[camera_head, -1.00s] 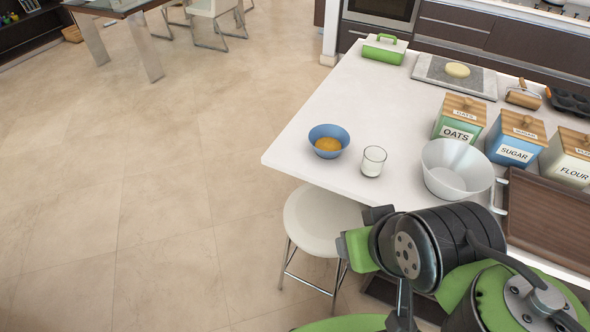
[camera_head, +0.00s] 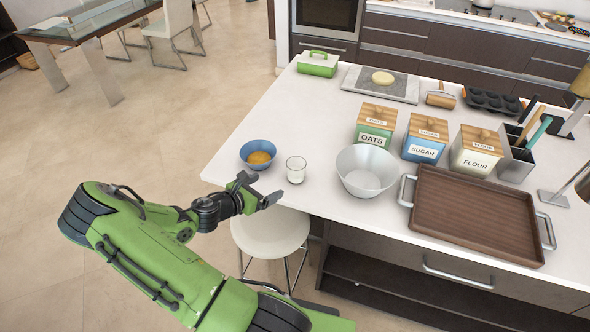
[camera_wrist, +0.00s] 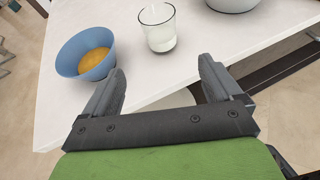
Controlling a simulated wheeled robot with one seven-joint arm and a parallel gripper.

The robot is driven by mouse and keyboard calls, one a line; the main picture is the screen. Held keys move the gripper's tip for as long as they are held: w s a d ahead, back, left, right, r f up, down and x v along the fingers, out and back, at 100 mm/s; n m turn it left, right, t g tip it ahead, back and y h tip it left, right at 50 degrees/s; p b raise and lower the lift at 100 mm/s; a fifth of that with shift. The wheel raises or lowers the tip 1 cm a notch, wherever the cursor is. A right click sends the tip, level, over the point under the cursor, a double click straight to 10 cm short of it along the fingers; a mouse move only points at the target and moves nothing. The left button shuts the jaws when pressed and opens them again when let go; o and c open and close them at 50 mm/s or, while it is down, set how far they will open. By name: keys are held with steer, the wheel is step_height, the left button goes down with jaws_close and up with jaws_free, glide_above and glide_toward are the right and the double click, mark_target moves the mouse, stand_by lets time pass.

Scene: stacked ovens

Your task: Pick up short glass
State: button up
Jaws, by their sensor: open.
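The short glass (camera_head: 296,170) stands upright on the white counter near its front left edge, with something white in its bottom. It also shows in the wrist view (camera_wrist: 159,30), beyond the fingertips and roughly between them. My gripper (camera_head: 262,190) is open and empty at the counter's front edge, to the left of and nearer than the glass. In the wrist view its two fingers (camera_wrist: 163,75) are spread wide, with bare counter between them. Neither finger appears to touch the glass.
A blue bowl (camera_head: 258,153) with orange contents stands just left of the glass, close to my left finger in the wrist view. A white bowl (camera_head: 367,172) stands to the right. A brown tray (camera_head: 475,212) lies further right. A stool (camera_head: 270,233) is below.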

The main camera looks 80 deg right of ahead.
mark_target(291, 175)
steer(key=x, duration=1)
steer(key=shift+s+d, duration=0.2)
steer(key=shift+s, duration=0.05)
steer(key=x, duration=0.5)
steer(key=shift+s+d+f, duration=0.1)
steer(key=shift+s+d, duration=0.05)
steer(key=shift+d, duration=0.15)
steer(key=shift+a, duration=0.1)
steer(key=shift+c, duration=1.1)
steer(key=c, duration=1)
